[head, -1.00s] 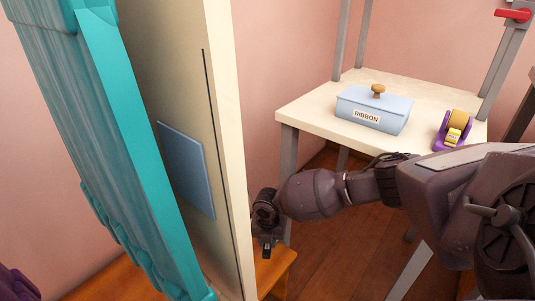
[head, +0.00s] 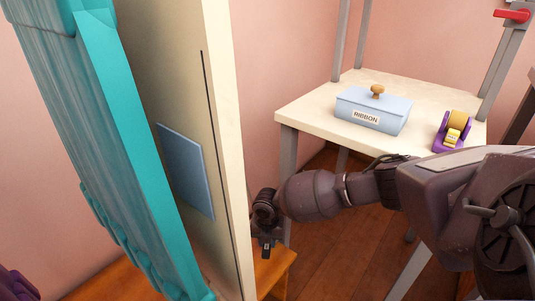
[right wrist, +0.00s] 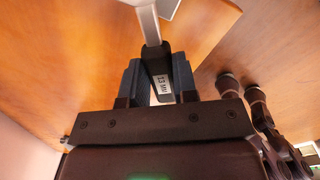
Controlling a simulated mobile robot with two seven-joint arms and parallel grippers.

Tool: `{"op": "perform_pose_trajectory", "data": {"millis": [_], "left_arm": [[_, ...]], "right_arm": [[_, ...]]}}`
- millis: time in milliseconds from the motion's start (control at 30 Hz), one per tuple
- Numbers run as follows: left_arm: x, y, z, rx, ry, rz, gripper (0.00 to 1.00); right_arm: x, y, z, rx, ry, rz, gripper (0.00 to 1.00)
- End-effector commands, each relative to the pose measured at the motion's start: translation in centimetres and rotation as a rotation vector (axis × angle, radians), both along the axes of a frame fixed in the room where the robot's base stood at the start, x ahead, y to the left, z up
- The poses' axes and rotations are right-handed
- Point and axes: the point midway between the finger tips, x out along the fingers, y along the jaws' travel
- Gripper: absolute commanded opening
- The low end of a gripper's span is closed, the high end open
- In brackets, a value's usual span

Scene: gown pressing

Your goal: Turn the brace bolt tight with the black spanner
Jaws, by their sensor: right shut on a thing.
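My right gripper (head: 266,245) hangs low in the head view, just right of the tall cream panel's edge. In the right wrist view, my right gripper (right wrist: 156,64) is shut on the black handle of the spanner (right wrist: 155,57). The handle bears a white label that seems to read 13 MM. A grey metal shank runs from it away from the gripper, and its far end is cut off by the top of the picture. The brace bolt cannot be made out in either view. My left gripper is not in view.
The cream panel (head: 232,170), with a blue plate (head: 187,170) and teal cloth (head: 115,120), stands close left of the gripper. An orange wooden surface (head: 275,268) lies below. A white-topped table (head: 310,110) behind carries a blue RIBBON box (head: 372,110) and a purple tape dispenser (head: 451,133).

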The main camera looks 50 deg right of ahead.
Motion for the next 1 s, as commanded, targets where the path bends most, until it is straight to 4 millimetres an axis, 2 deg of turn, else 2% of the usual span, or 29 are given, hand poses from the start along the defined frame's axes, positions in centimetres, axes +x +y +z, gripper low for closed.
{"op": "perform_pose_trajectory", "data": {"millis": [33, 400, 1000], "left_arm": [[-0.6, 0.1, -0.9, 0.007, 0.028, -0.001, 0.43], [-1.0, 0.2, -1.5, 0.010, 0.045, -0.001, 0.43], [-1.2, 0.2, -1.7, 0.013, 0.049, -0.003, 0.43]], "right_arm": [[-0.1, 0.0, -0.4, 0.000, 0.004, 0.000, 0.00], [-0.2, 0.0, -1.5, 0.000, 0.006, 0.000, 0.00], [-0.3, 0.0, -1.7, 0.000, 0.007, 0.000, 0.00]]}}
